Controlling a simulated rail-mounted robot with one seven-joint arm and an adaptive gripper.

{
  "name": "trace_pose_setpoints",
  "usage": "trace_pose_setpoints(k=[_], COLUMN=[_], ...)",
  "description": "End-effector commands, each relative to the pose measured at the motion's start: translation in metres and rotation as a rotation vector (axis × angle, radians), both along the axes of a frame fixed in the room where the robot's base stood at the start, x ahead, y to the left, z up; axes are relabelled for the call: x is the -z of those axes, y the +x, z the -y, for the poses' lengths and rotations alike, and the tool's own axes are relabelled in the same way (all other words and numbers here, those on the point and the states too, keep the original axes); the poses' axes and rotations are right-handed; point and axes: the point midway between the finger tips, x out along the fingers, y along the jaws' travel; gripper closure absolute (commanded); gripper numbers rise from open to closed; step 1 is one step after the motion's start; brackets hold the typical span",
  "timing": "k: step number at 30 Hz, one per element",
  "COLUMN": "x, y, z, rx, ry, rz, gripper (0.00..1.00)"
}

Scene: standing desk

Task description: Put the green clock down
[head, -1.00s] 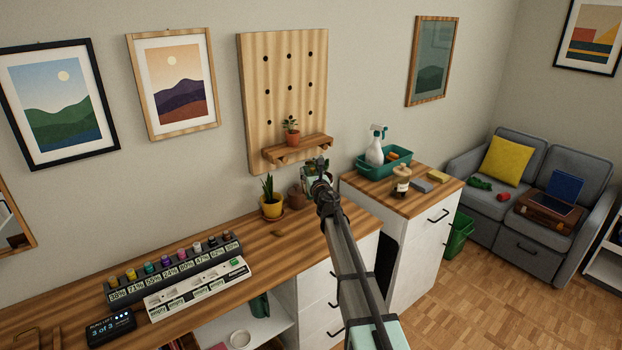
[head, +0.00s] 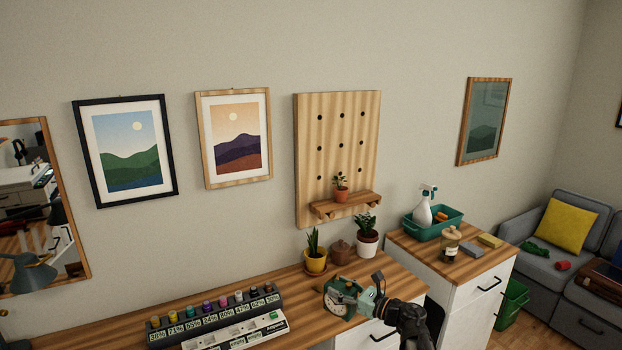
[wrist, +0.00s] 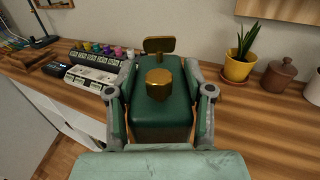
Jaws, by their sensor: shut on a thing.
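The green clock (head: 341,299) has a pale round face and is held at the front part of the wooden desk top (head: 285,291). My gripper (head: 367,299) is shut on it from the right side in the head view. In the wrist view the clock (wrist: 160,118) shows its green body with brass-coloured parts, between the two fingers of my gripper (wrist: 159,112). Whether its underside touches the desk cannot be told.
A yellow-potted plant (head: 316,262), a brown lidded pot (head: 340,251) and a white-potted plant (head: 367,244) stand behind the clock. A rack of small coloured bottles (head: 213,316) stands to the left. Bare desk lies between rack and clock.

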Motion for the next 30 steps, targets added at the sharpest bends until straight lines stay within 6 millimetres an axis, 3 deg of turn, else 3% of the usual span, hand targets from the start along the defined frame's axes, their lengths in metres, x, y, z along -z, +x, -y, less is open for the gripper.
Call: trace_pose_setpoints(k=[1,3,6,10,18,30], x=[0.006,0.015,0.025,0.038,0.056,0.056], y=[-0.034,-0.069,-0.114,-0.156,-0.167,-0.166], z=[0.006,0.012,0.023,0.042,0.078,0.081], rx=[-0.031,-0.078,-0.121,-0.121,-0.047,-0.040], ry=[0.002,0.002,0.002,0.003,0.001,0.001], rz=[-0.003,-0.002,-0.002,-0.002,0.001,0.001], gripper=[1.00,1.00,1.00,1.00,1.00,1.00])
